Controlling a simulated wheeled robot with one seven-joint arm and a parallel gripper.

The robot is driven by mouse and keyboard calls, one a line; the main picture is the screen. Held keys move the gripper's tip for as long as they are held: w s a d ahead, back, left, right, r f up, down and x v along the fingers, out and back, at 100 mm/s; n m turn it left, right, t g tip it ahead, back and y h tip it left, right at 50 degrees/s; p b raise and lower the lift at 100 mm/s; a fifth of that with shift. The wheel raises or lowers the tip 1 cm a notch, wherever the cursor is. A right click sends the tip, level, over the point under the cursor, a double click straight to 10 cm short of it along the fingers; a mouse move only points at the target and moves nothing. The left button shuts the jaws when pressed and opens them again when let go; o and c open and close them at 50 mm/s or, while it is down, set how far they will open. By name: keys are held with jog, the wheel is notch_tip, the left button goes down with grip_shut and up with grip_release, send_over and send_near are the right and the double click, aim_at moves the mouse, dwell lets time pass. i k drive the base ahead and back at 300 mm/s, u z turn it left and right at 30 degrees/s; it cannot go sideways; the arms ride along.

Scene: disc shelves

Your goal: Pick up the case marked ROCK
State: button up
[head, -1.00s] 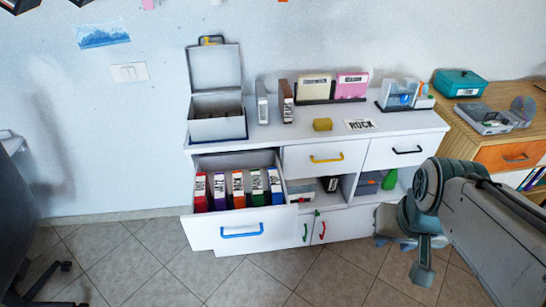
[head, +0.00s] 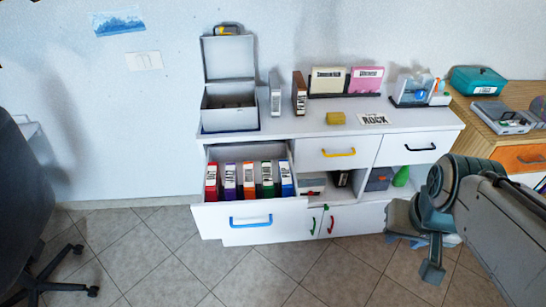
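A flat white card (head: 374,119) reading ROCK in black lies on top of the white cabinet. Several upright cases stand in a row in the open drawer (head: 250,221): red (head: 211,185), purple (head: 230,182), orange (head: 248,182), green (head: 267,180) and blue (head: 286,179). Their spine labels are too small to read surely. A grey case (head: 275,95) and a brown case (head: 299,95) stand on the cabinet top, spines unreadable. My arm comes in at the right, in front of the cabinet's right end. My gripper cannot be clearly made out; the arm hides its fingers.
A cream case (head: 327,80) and a pink case (head: 367,79) stand in a dark rack. A yellow block (head: 336,118) sits beside the card. An open grey box (head: 229,113) stands at left. A black chair (head: 30,200) is at far left. Tiled floor (head: 170,255) before the cabinet is clear.

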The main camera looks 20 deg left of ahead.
aim_at(248, 169)
jog(key=u, duration=1.95)
jog(key=i, duration=1)
jog(key=z, duration=1.8)
